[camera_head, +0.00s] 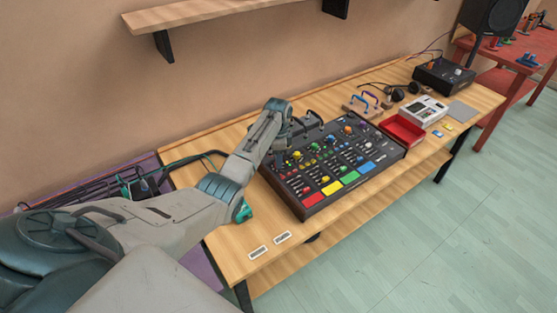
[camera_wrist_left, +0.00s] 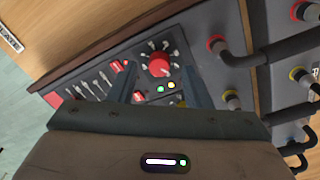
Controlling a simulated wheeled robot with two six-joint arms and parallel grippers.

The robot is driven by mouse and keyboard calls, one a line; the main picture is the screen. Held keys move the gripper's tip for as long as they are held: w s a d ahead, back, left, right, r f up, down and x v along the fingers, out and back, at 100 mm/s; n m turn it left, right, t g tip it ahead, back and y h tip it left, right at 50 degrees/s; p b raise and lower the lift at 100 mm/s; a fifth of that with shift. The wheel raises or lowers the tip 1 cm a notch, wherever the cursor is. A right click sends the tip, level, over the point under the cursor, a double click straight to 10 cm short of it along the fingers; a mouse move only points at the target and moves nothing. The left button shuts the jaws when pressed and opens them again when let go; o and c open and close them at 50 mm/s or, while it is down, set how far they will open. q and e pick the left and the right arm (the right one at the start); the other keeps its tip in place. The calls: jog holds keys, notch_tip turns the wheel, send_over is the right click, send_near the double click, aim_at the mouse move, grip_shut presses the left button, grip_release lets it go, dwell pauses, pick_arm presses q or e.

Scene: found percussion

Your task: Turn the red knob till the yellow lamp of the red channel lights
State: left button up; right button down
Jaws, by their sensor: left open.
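The mixer (camera_head: 335,165) is a dark panel on the wooden bench, with rows of coloured knobs and red, yellow, green and blue pads. In the left wrist view the red knob (camera_wrist_left: 159,65) stands just beyond my fingertips, inside a ring of pale marks. A yellow lamp (camera_wrist_left: 171,85) and a green lamp (camera_wrist_left: 160,88) sit beside it and look bright; I cannot tell surely whether they are lit. My left gripper (camera_head: 277,150) is over the mixer's left end. In its wrist view, my left gripper (camera_wrist_left: 163,88) is open, fingers apart and empty. My right gripper is out of view.
Thick black cables with plugs (camera_wrist_left: 222,52) stand close beside the knob in the wrist view. A red tray (camera_head: 402,131), a white device (camera_head: 424,110) and a black box (camera_head: 443,77) are farther right on the bench. A wooden shelf (camera_head: 200,12) hangs above.

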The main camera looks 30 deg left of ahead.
pick_arm(q)
notch_tip(320, 180, up, 10)
jog(key=b, duration=0.2)
jog(key=shift+w+f, duration=0.15)
jog(key=shift+f, duration=0.1)
jog(key=shift+a, duration=0.1)
